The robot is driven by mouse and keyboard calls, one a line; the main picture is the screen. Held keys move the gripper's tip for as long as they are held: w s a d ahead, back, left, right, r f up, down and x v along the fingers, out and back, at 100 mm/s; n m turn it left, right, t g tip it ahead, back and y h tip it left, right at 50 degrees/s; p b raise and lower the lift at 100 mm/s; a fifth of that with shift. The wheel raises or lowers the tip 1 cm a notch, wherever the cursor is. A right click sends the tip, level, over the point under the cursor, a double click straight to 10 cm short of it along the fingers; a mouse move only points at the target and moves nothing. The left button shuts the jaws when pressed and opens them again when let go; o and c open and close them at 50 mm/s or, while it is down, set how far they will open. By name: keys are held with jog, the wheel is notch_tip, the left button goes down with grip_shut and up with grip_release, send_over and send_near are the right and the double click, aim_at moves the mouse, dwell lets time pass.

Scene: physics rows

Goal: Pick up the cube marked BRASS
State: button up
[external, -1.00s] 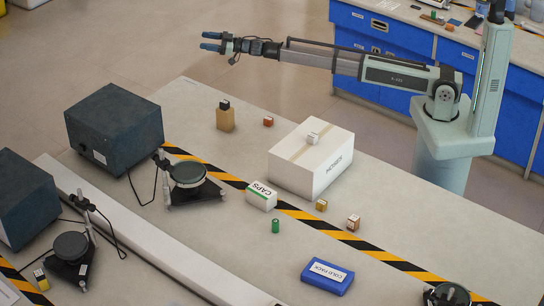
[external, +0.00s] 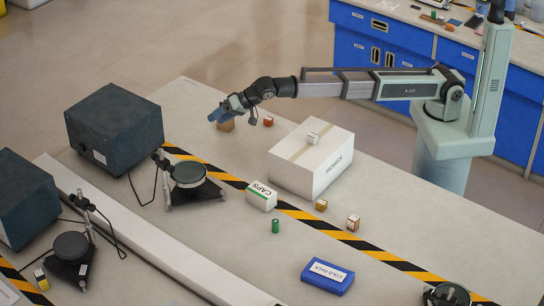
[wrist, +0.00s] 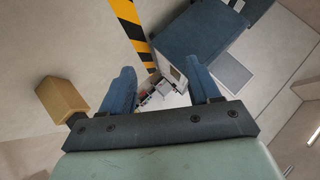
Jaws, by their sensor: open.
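Several small cubes are in the external view, and none of their markings is legible. A yellow-brown cube (external: 321,205) lies in front of the white box, with a brown-and-white cube (external: 353,222) to its right. A red-brown cube (external: 268,121) lies behind the box, and a pale grey cube (external: 313,137) sits on it.
The white box (external: 311,160) stands mid-table. A CAPS carton (external: 262,196), green cylinder (external: 275,226) and blue COLD PACK (external: 328,277) are nearer. A dark instrument box (external: 114,128) and a round stand (external: 188,178) are at left. Bare table lies right of the white box.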

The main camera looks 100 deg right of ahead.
jog(key=s+a+f+g+y, duration=0.2)
jog(key=s+a, duration=0.4)
jog(key=a, duration=0.4)
jog(key=n+g, duration=0.2)
jog(key=g, duration=0.7)
send_over(325, 204)
jog(key=shift+d+f, duration=0.1)
jog(key=shift+f, duration=6.75)
jog(key=shift+c, duration=0.4)
grip_shut()
